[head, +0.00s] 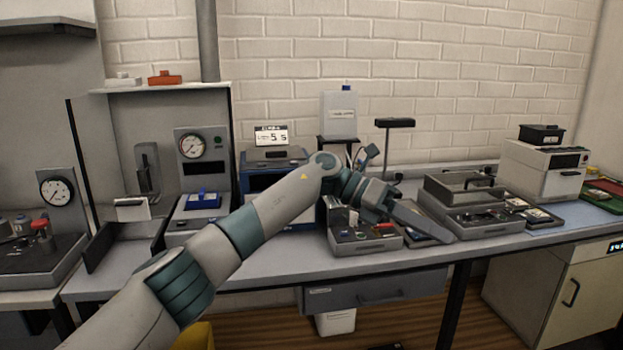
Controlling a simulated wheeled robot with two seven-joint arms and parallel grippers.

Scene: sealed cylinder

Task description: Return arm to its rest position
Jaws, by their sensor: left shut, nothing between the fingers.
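My left arm comes in from the lower left and reaches across the bench. Its gripper (424,221) is shut and empty, its fingers pointing right and slightly down over the middle of the bench. The fingers appear in front of a small open box (362,247) with coloured bits in it and a flat dark tray. Whether they touch anything below cannot be told. My right gripper is not in view.
Gauges (191,146) stand at left. The bench's front strip is mostly clear.

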